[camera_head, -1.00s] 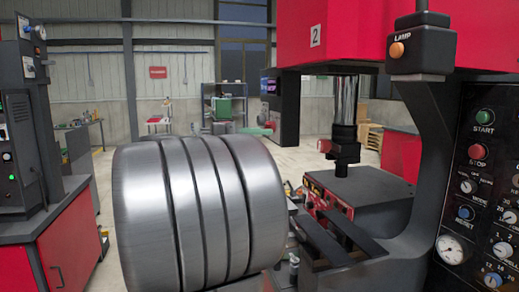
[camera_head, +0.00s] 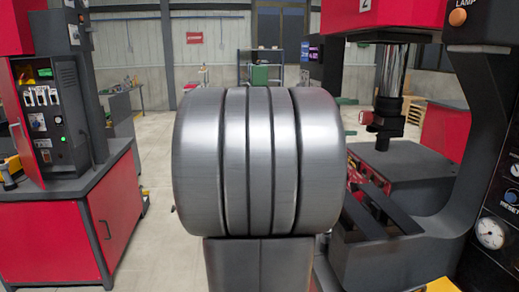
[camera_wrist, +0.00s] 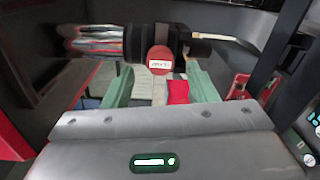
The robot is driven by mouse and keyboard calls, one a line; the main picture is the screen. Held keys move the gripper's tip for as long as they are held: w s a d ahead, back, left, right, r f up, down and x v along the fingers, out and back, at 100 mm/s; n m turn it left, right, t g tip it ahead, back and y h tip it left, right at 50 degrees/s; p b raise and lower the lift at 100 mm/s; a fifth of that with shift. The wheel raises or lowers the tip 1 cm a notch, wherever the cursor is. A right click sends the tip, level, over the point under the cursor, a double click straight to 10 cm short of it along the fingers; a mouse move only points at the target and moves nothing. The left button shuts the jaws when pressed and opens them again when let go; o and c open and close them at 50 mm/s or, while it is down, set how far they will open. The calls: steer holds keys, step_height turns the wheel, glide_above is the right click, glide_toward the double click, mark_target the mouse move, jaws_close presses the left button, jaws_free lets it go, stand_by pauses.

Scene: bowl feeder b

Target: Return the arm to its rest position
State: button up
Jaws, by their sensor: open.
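In the wrist view, the grey body of my gripper spans the bottom, with a small lit green display. The green fingers of my gripper (camera_wrist: 158,68) stand apart, with nothing visibly held between them. In the head view, a large silver ribbed part of my arm (camera_head: 258,160) fills the middle on a dark grey upright. My gripper does not show in the head view; whether my arm hides it cannot be told.
A red and black machine (camera_head: 420,168) with a dark table and vertical shaft stands close at the right. A red cabinet (camera_head: 70,225) with a black control box is at the left. Grey floor (camera_head: 165,215) shows clear between my arm and this cabinet. A shelf (camera_head: 260,65) stands far back.

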mark_target(361, 118)
steer(key=shift+w+d, duration=0.2)
steer(key=shift+d, duration=1.45)
